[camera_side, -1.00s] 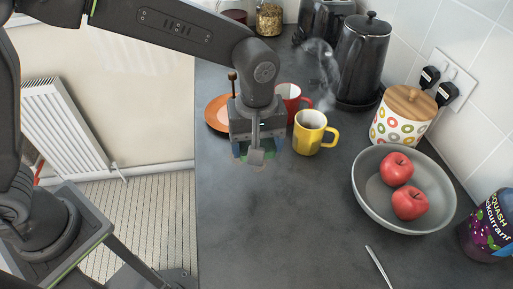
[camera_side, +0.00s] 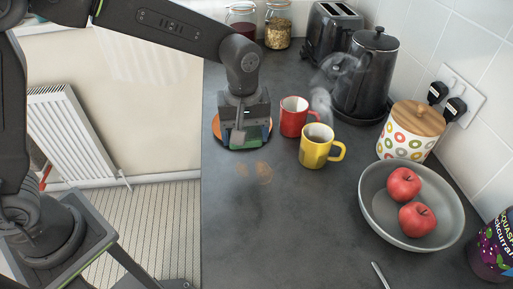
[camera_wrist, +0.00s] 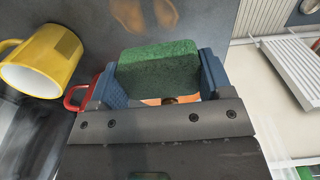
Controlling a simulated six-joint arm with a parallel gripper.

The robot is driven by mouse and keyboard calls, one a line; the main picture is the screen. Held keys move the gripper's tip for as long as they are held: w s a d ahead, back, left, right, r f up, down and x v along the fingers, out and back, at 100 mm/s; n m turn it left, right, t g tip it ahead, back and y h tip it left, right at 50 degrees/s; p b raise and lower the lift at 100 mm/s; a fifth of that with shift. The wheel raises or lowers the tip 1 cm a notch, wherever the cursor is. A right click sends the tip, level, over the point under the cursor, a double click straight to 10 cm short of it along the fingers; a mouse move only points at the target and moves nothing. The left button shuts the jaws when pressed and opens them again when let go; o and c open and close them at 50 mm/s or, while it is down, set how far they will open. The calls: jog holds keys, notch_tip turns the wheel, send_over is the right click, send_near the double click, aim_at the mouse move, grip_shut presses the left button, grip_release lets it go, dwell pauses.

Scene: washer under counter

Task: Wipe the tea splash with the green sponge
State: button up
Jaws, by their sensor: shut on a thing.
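My gripper (camera_side: 242,137) is shut on the green sponge (camera_wrist: 158,68), which sits between its two blue fingers in the wrist view. In the side view the sponge is mostly hidden by the gripper. The tea splash (camera_side: 255,172) is a pair of brown patches on the dark worktop, just in front of the gripper in the side view. The splash also shows in the wrist view (camera_wrist: 145,14), beyond the sponge and apart from it. The gripper hangs in front of or over an orange plate (camera_side: 216,128); its height is hard to tell.
A red mug (camera_side: 293,118) and a yellow mug (camera_side: 314,150) stand close right of the gripper. A kettle (camera_side: 365,75), a toaster (camera_side: 331,32), a patterned jar (camera_side: 408,132) and a grey bowl (camera_side: 370,205) of apples are further right. The worktop's front left (camera_side: 270,235) is clear.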

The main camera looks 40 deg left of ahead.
aim_at(263, 189)
jog(key=shift+w+a+f, duration=0.1)
jog(key=shift+a+f, duration=0.1)
jog(key=shift+a, duration=0.25)
jog(key=shift+f, duration=3.95)
jog(key=shift+s+d, duration=0.6)
jog(key=shift+d, duration=0.05)
jog(key=shift+s+d+r, duration=0.1)
jog(key=shift+s+d, duration=1.75)
jog(key=shift+d, duration=0.55)
jog(key=shift+w+d, duration=0.25)
jog(key=shift+w, duration=0.05)
jog(key=shift+w+a, duration=0.2)
jog(key=shift+w, duration=0.1)
jog(key=shift+w+a, duration=2.4)
jog(key=shift+a, duration=0.1)
jog(key=shift+w+d, duration=0.1)
jog(key=shift+w, duration=0.15)
jog(key=shift+w+d, duration=0.25)
jog(key=shift+d, duration=0.05)
jog(key=shift+w+d, duration=0.1)
jog(key=shift+d, duration=0.2)
jog(key=shift+s+d, duration=2.7)
jog(key=shift+s, duration=0.1)
notch_tip(263, 189, up, 8)
